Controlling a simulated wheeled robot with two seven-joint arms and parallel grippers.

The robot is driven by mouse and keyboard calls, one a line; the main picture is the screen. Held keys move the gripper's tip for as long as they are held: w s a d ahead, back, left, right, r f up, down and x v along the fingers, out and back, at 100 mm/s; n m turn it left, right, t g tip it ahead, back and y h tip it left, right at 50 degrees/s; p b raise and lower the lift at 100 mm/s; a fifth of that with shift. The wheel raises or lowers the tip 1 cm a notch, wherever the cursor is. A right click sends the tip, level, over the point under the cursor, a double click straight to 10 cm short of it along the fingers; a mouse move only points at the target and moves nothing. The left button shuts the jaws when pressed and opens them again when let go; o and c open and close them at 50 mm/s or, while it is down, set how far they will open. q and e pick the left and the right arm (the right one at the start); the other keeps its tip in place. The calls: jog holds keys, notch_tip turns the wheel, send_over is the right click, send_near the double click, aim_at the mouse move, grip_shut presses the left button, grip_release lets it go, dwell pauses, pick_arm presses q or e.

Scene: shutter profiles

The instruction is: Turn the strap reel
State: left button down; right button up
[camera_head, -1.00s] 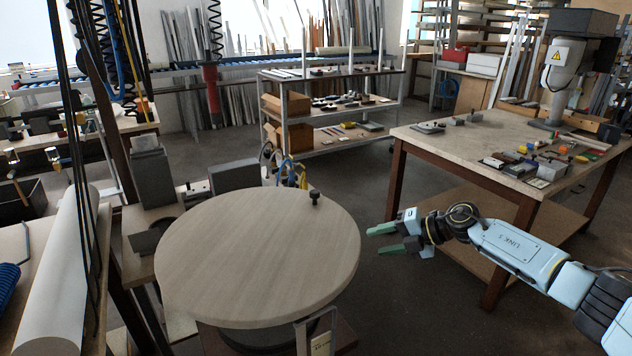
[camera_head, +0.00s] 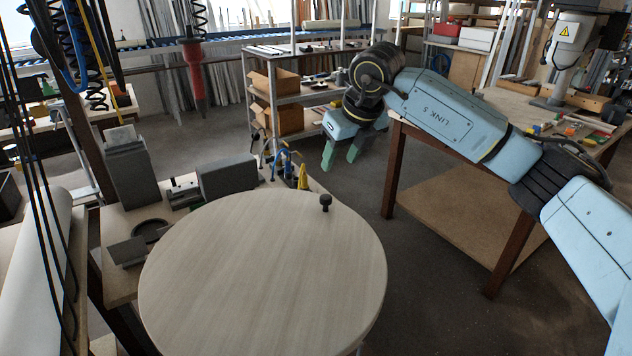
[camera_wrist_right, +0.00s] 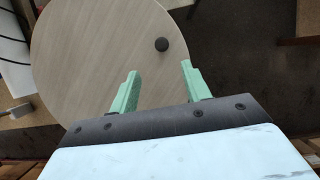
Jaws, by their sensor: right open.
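The strap reel shows as a large round pale wooden disc (camera_head: 262,275) lying flat in the head view. A small dark knob (camera_head: 325,202) stands upright near its far right rim. My right gripper (camera_head: 341,160) is above and beyond the knob, with its green fingers pointing down, apart and empty. In the right wrist view the disc (camera_wrist_right: 90,50) fills the left and middle. The knob (camera_wrist_right: 161,44) lies ahead of the gap between the open fingers (camera_wrist_right: 160,80), not touched. My left gripper is not in view.
Behind the disc, a side bench holds a grey box (camera_head: 228,176), a dark block (camera_head: 130,170) and a yellow cone-like piece (camera_head: 303,177). A wooden table (camera_head: 430,180) stands to the right. Open floor (camera_head: 440,290) lies between disc and table.

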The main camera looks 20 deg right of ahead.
jog(key=p, duration=0.1)
send_near(326, 196)
jog(key=f, duration=0.2)
jog(key=p+x, duration=0.1)
jog(key=x, duration=0.5)
jog(key=shift+w+a, duration=0.15)
jog(key=shift+w, duration=0.1)
jog(key=shift+w+f, duration=0.15)
jog(key=shift+f, duration=0.05)
jog(key=shift+c, duration=0.8)
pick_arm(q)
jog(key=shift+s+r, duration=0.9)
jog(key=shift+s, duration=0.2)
pick_arm(e)
grip_shut()
